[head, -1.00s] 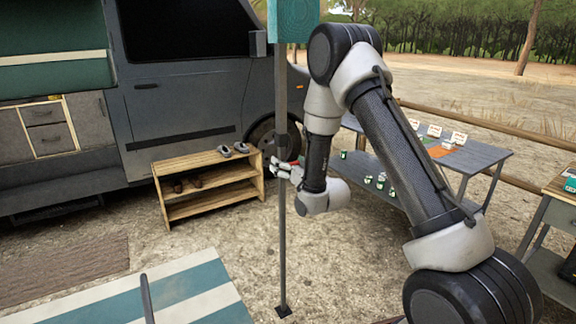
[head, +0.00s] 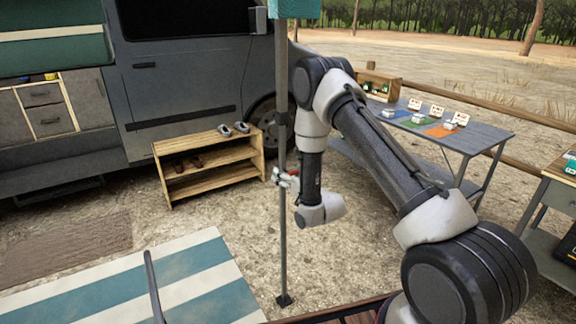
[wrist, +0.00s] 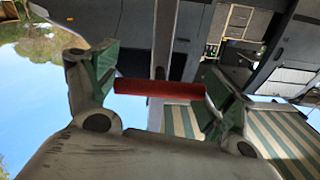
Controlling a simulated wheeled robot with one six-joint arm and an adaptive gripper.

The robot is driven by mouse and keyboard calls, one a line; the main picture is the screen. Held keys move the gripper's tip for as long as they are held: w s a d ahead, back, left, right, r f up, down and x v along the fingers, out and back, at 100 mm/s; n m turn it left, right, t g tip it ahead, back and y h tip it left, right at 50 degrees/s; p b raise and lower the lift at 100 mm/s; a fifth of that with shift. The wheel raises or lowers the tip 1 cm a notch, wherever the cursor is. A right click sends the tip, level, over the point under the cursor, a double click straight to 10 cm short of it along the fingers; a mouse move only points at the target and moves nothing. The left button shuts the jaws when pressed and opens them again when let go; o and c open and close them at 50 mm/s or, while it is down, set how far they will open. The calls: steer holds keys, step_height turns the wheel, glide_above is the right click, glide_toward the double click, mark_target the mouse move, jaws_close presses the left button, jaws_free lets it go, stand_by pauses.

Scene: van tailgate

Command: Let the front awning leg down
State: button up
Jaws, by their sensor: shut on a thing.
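The front awning leg is a thin grey upright pole (head: 283,235) in the head view. Its small dark foot (head: 284,300) is at the gravel; whether it bears on the ground I cannot tell. A dark collar sits on the pole higher up. My gripper (head: 287,180) is beside the pole, below the collar. In the wrist view my gripper (wrist: 160,88) has its green-padded fingers at both ends of a red bar (wrist: 150,88), shut on it. The grey pole (wrist: 163,40) passes behind the bar there. In the head view the bar is mostly hidden by the fingers.
A wooden shoe rack (head: 210,165) stands left of the pole, before the grey van (head: 190,65). A striped mat (head: 170,285) lies at lower left. A grey table (head: 480,138) with cards and boxes stands right, behind my arm. Gravel around the foot is clear.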

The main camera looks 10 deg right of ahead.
steer(key=shift+d, duration=0.25)
steer(key=o, duration=1.2)
steer(key=shift+w, duration=0.1)
steer(key=shift+c, duration=0.2)
steer(key=v, duration=1.2)
steer(key=shift+r, duration=0.1)
